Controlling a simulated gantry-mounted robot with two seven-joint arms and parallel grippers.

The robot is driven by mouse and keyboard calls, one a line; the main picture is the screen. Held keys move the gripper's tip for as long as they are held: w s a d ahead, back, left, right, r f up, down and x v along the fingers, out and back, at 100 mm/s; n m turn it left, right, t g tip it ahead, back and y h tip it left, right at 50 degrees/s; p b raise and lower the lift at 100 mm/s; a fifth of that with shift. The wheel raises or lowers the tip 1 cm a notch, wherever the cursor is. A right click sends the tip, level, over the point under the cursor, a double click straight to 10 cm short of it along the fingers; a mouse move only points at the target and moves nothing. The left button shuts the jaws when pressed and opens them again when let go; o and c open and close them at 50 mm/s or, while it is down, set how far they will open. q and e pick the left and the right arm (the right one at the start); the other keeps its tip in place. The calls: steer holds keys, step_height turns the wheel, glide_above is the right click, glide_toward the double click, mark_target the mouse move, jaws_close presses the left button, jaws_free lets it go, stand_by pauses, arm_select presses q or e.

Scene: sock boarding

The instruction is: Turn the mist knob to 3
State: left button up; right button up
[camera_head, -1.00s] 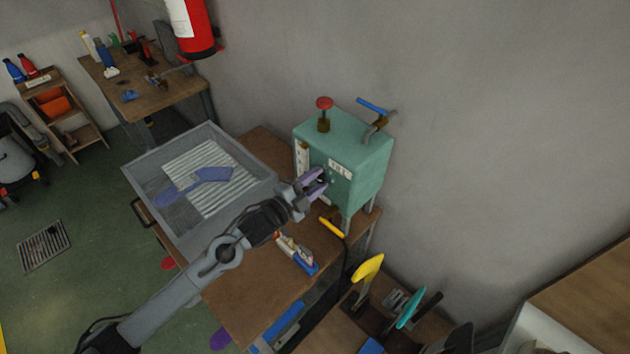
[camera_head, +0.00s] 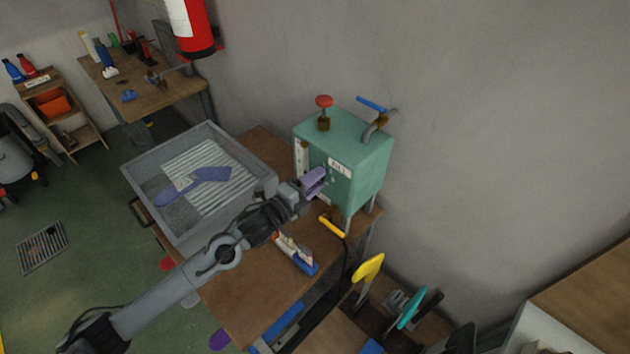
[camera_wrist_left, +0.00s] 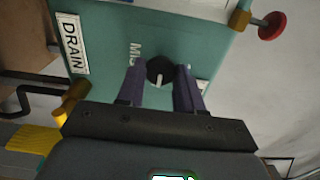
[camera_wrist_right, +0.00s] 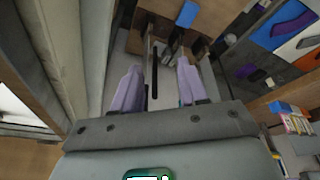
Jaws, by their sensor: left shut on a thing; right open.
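The mist knob (camera_wrist_left: 160,68) is a round black knob with a pale pointer line on the front of the green box (camera_head: 345,158). In the left wrist view it sits between the two purple fingers of my left gripper (camera_wrist_left: 160,75), which is shut on it. The pointer line points down in that view, towards my gripper. A partly hidden label starting "MIS" is beside the knob. No numbers can be read. In the head view my left gripper (camera_head: 314,181) hides the knob. My right gripper (camera_wrist_right: 162,72) is open and empty in the right wrist view.
A "DRAIN" label (camera_wrist_left: 71,43) and a red-handled valve (camera_head: 324,107) are on the box. A blue-handled pipe (camera_head: 372,105) rises at its top. A grey tray (camera_head: 137,178) with a blue sock form stands left. A yellow handle (camera_head: 331,227) is below the box.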

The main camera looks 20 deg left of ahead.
arm_select(q)
steer(key=o, duration=1)
steer(key=shift+s, duration=0.1)
steer(key=v, duration=1)
steer(key=shift+s+a, duration=0.15)
steer(key=shift+s, duration=0.2)
steer(key=shift+f, duration=0.1)
